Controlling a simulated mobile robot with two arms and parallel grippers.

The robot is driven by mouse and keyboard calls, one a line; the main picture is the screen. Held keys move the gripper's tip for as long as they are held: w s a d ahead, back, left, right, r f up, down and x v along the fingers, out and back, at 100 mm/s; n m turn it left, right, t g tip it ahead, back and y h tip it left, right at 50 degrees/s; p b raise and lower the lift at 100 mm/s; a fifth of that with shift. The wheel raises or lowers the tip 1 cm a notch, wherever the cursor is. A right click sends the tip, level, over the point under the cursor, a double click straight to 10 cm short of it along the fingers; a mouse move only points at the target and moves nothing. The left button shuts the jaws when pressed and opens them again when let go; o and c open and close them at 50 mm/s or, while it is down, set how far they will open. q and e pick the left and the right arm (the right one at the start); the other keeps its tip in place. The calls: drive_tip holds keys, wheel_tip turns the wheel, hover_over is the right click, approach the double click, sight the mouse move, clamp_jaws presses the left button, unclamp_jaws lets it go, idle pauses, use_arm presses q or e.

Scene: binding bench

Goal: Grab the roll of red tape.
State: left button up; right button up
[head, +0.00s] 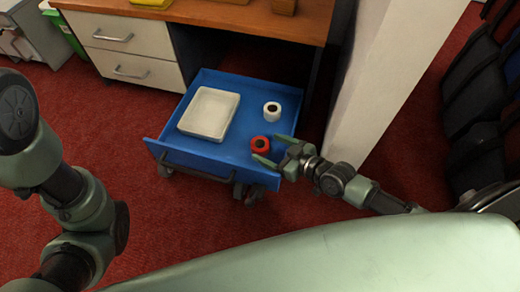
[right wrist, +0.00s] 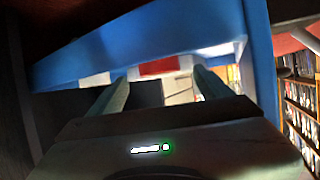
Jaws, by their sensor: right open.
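The roll of red tape (head: 260,144) lies on the blue cart's top, near its front right part. My right gripper (head: 273,150) is open, with its fingers reaching over the cart from the right. In the head view its fingertips are close beside the red roll; I cannot tell whether they touch it. In the right wrist view, a red patch (right wrist: 158,67), likely the roll, shows between the open fingertips (right wrist: 160,82), below a blue band of the cart. My left arm is at the left of the head view, but its gripper is out of view.
A desk with drawers (head: 130,70) stands behind. A pale pillar (head: 385,80) rises close to the right of the cart.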

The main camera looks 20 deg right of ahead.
sight(260, 147)
drive_tip(key=shift+b+x, duration=0.4)
drive_tip(key=shift+x, duration=0.85)
drive_tip(key=c, duration=1.5)
